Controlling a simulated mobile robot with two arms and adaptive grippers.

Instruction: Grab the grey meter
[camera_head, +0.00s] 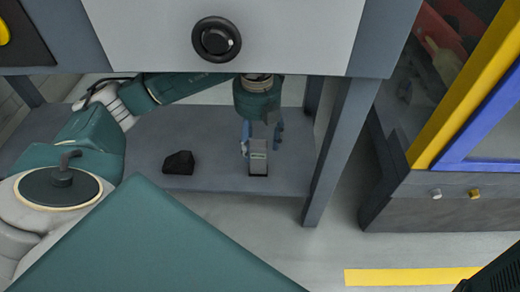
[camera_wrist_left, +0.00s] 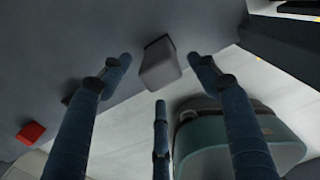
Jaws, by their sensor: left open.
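The grey meter (camera_head: 258,167) is a small box with a pale greenish panel on its face, on the low grey shelf (camera_head: 220,183) under the cabinet. My left gripper (camera_head: 262,137) reaches down to it, fingers open, just above and behind it in the head view. In the left wrist view a grey box, which looks like the meter (camera_wrist_left: 160,68), lies beyond and between the open fingertips (camera_wrist_left: 159,78). I see no finger closed on it; contact is not clear. My right gripper is not in view.
A black lump (camera_head: 179,163) lies on the shelf left of the meter. A cabinet leg (camera_head: 340,150) stands close on the right. A red block (camera_wrist_left: 31,133) shows in the wrist view. The cabinet front (camera_head: 230,35) overhangs the shelf. A yellow-framed case (camera_head: 440,190) stands farther right.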

